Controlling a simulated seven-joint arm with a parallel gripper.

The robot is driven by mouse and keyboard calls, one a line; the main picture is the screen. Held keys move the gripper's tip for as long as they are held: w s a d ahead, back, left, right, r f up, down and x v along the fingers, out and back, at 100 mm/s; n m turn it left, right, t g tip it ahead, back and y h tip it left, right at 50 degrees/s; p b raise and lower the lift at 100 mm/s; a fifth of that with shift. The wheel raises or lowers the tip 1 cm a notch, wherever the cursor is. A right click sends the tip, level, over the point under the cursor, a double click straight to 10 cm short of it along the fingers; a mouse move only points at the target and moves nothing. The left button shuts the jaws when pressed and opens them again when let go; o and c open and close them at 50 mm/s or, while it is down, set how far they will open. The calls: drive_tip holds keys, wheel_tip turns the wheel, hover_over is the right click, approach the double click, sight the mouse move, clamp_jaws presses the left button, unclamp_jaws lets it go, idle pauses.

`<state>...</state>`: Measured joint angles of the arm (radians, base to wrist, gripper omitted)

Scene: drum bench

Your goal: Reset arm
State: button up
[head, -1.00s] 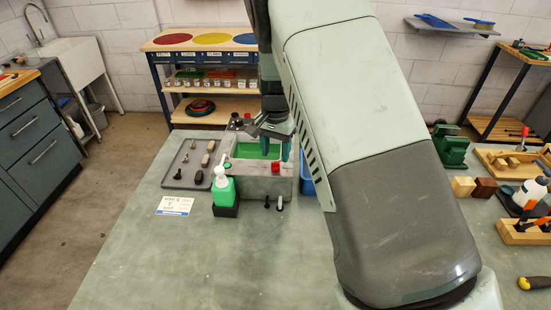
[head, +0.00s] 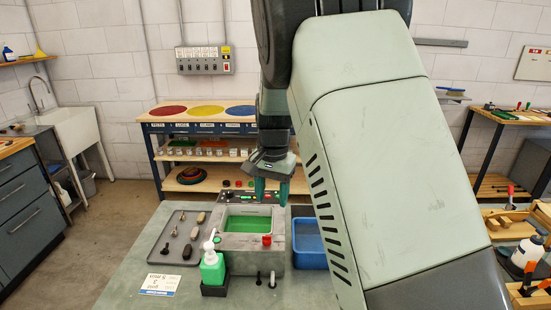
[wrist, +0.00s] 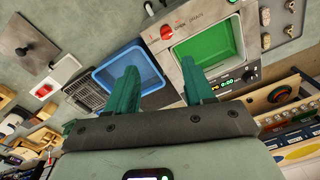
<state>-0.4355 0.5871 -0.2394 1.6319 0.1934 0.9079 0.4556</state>
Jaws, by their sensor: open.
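My gripper (head: 271,190) is open and empty, held above the back right part of the grey drum machine (head: 228,262) in the head view. Its two green fingers point down and stand apart. In the wrist view my gripper (wrist: 165,90) shows its spread fingers, with nothing between them. The machine has a green-floored opening (head: 248,224) and a red knob (head: 267,240). The machine's opening also shows in the wrist view (wrist: 208,47).
A blue bin (head: 309,255) stands right of the machine. A grey tray (head: 160,251) with several small pieces lies to its left. A green bottle (head: 212,268) and a printed card (head: 160,284) are in front. A shelf with coloured discs (head: 207,110) stands behind.

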drive_tip(key=s+d+r+n+t+y, duration=0.1)
drive_tip(key=s+d+r, duration=0.3)
drive_tip(key=s+r, duration=0.3)
drive_tip(key=s+d+r+n+t, duration=0.1)
drive_tip(key=s+d+r, duration=0.3)
drive_tip(key=s+r, duration=0.3)
drive_tip(key=s+d+r+n+t, duration=0.1)
drive_tip(key=s+d, duration=0.1)
drive_tip(key=s, duration=0.6)
drive_tip(key=s+d+r+n+t+h, duration=0.1)
drive_tip(key=s+d+r+t, duration=0.1)
drive_tip(key=s, duration=0.6)
drive_tip(key=shift+d+r, duration=0.15)
drive_tip(key=shift+d, duration=0.7)
